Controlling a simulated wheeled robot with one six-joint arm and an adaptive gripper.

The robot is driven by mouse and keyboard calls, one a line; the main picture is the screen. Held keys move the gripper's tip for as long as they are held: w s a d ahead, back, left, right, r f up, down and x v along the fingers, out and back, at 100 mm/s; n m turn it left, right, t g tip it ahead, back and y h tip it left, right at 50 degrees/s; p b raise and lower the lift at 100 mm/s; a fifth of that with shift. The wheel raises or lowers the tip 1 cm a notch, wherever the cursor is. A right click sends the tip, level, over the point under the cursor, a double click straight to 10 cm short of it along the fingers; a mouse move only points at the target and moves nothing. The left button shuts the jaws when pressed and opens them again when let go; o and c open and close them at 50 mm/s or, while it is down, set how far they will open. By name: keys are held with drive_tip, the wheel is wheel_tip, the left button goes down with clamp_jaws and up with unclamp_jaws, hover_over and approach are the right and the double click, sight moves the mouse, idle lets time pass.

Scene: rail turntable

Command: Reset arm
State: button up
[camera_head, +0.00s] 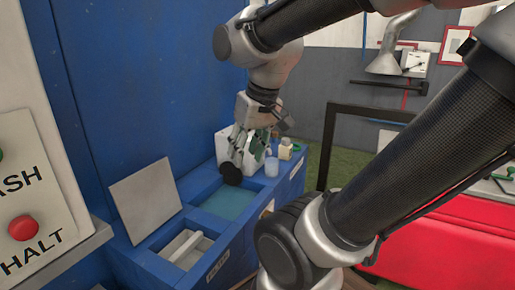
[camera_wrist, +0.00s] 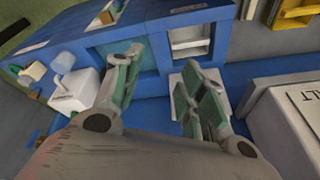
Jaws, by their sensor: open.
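My gripper (camera_wrist: 160,88) is open in the wrist view, with its two green-padded fingers spread apart and nothing between them. In the head view my gripper (camera_head: 236,160) hangs above the blue counter (camera_head: 231,241), over the far side of its teal recess (camera_head: 229,205). My arm bends down to it from the upper right. I cannot tell in the head view whether a fingertip touches the counter.
A panel with a red button (camera_head: 23,228) stands at the left. A grey lid (camera_head: 145,199) is raised beside an open compartment (camera_head: 187,247). A white box (camera_wrist: 75,93), a light-blue cup (camera_head: 271,167) and small bottles stand at the counter's far end. A red surface (camera_head: 440,235) is at the right.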

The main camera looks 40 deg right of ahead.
drive_tip(key=shift+s+d+r+n+t+h, duration=0.2)
drive_tip(key=shift+s+d+r+n, duration=0.1)
drive_tip(key=shift+s, duration=0.35)
drive_tip(key=shift+s+d+r+n+t+h, duration=0.1)
drive_tip(key=shift+s+d+r+n+t, duration=0.15)
drive_tip(key=shift+s, duration=0.35)
idle(0.4)
